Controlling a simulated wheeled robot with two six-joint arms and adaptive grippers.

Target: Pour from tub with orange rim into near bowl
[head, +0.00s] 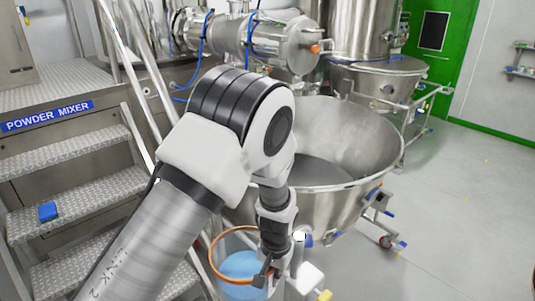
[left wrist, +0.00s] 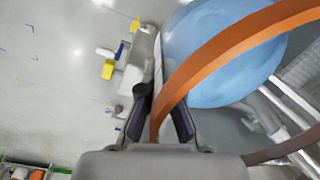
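The tub with the orange rim (head: 213,262) is low in the head view, in front of and below the near bowl's rim. Blue contents (head: 242,266) show inside it. In the left wrist view its orange rim (left wrist: 225,52) runs between the fingers of my left gripper (left wrist: 160,118), which is shut on it. The left gripper also shows in the head view (head: 268,274). The near bowl (head: 365,140) is a wide steel vessel with grey material inside. My left arm hides its left part. My right gripper is not in view.
Metal steps (head: 75,190) with a blue object (head: 48,211) stand at left, beside slanted rails. A steel machine (head: 285,42) stands behind the bowl. A second steel vessel (head: 375,82) is at the back. Floor at right is open.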

